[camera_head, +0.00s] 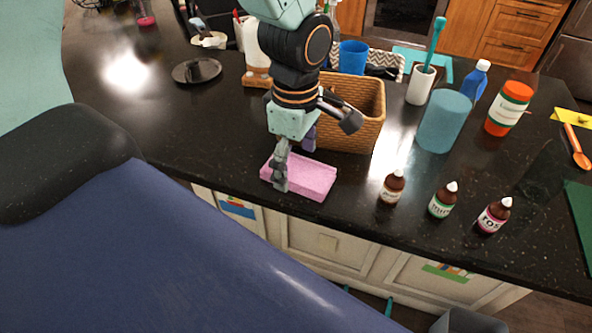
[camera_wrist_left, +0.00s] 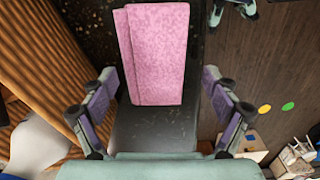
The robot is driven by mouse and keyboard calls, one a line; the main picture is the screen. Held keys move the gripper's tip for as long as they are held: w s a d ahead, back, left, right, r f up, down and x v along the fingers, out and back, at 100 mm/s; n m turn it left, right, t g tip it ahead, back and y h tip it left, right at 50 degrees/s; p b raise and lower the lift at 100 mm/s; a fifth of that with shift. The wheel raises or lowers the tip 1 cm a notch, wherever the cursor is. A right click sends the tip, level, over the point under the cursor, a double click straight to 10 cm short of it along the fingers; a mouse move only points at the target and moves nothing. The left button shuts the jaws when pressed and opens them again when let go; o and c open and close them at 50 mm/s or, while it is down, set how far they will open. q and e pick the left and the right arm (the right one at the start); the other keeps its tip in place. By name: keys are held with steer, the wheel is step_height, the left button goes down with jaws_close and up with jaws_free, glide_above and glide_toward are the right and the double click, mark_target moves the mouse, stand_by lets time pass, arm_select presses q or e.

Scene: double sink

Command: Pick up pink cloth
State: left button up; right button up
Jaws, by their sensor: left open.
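The pink cloth (camera_head: 312,180) lies flat and folded on the dark counter, near its front edge. In the left wrist view the cloth (camera_wrist_left: 157,52) lies ahead of the fingers, its near end between the fingertips' lines. My left gripper (camera_head: 296,160) is open and points down at the cloth, with one finger in front of part of it in the head view. In the left wrist view the gripper (camera_wrist_left: 163,100) has its two fingers wide apart, with nothing gripped between them. Whether a finger touches the cloth I cannot tell. My right gripper is not in view.
A wicker basket (camera_head: 352,103) stands right behind the gripper. Small brown bottles (camera_head: 392,187) stand to the right along the counter front. A teal cylinder (camera_head: 444,122), a white cup with a brush (camera_head: 421,85) and an orange-lidded jar (camera_head: 508,108) stand behind them. The counter left of the cloth is clear.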

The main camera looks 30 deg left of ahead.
arm_select(q)
steer(key=shift+f, duration=0.75)
steer(key=shift+w+d+f, duration=0.1)
steer(key=shift+w+d, duration=0.1)
steer(key=shift+w, duration=0.15)
steer(key=shift+s, duration=0.45)
steer(key=c, duration=0.5)
steer(key=shift+w, duration=0.3)
steer(key=c, duration=0.5)
steer(key=shift+c, duration=0.7)
steer(key=shift+s, duration=0.1)
